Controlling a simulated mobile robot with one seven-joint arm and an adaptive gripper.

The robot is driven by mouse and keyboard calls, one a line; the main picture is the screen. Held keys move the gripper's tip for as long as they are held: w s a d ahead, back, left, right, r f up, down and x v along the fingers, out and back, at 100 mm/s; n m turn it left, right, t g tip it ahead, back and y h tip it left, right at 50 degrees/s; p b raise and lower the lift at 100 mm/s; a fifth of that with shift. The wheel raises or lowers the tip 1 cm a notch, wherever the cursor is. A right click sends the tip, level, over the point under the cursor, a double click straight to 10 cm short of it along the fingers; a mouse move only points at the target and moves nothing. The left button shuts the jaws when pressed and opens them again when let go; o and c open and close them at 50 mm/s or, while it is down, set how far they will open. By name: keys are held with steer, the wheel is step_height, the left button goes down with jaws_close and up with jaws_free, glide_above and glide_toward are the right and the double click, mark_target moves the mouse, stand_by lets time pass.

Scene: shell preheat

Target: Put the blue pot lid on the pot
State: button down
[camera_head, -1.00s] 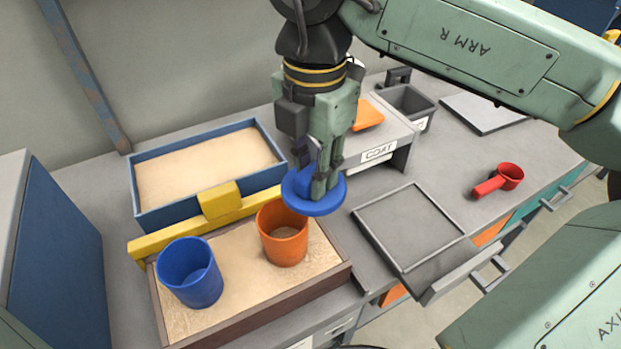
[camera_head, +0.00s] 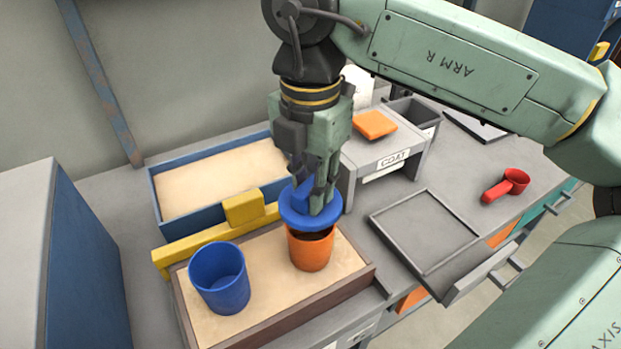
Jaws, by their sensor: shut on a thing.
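My gripper (camera_head: 317,200) points down and is shut on the blue pot lid (camera_head: 296,219), holding it by its raised handle. The lid is a round blue disc, roughly level. It hangs over the orange pot (camera_head: 311,252), covering the back of its mouth in the picture; the front of the dark opening still shows. I cannot tell whether lid and rim touch, but the lid looks a little above it. A blue pot (camera_head: 219,280), open and empty, stands to the left. Both pots stand in a sand tray (camera_head: 275,328) with a brown rim.
A yellow bar with a block (camera_head: 243,208) lies behind the pots, before a blue-walled sand box (camera_head: 172,211). A grey stand labelled COAT (camera_head: 393,158) bears an orange piece (camera_head: 374,124). An empty grey tray (camera_head: 425,232) and a red scoop (camera_head: 506,186) lie to the right.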

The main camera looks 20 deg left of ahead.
mark_target(310, 186)
steer(key=shift+f+b, duration=0.5)
steer(key=shift+f, duration=0.75)
steer(key=shift+b, duration=0.4)
steer(key=shift+f+b, duration=0.55)
steer(key=shift+f, duration=0.05)
stand_by(0.5)
steer(key=c, duration=1.7)
jaws_free()
steer(key=shift+r, duration=0.1)
steer(key=shift+r+p, duration=3.8)
steer(key=shift+r, duration=1.7)
steer(key=shift+s+f, duration=0.1)
